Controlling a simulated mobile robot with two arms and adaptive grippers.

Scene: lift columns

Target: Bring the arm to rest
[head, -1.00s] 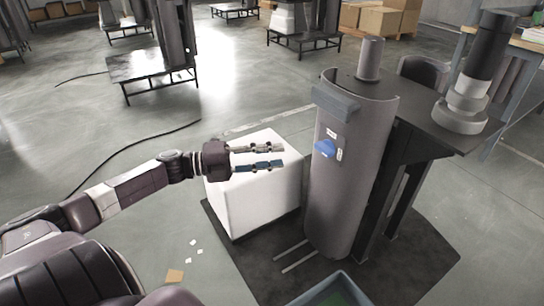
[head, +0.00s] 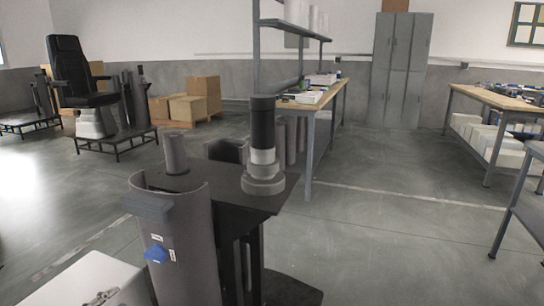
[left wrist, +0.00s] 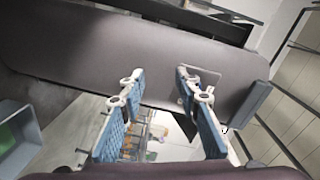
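My left gripper (left wrist: 162,82) is open in the left wrist view, its two blue-padded fingers apart with nothing held between them. The grey curved lift column cover (left wrist: 110,55) spans the view beyond the fingertips. In the head view only a small part of the gripper's fingers (head: 101,299) shows at the bottom left, over the white block (head: 72,285). The rest of my left arm is outside the head view. My right gripper is in neither view.
A dark top plate (head: 225,190) behind the column carries a black-and-grey cylinder (head: 263,150). A workbench (head: 318,105), grey lockers (head: 400,75) and cardboard boxes (head: 190,105) stand farther back. Open floor (head: 390,240) lies to the right. A bin (left wrist: 18,140) shows in the left wrist view.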

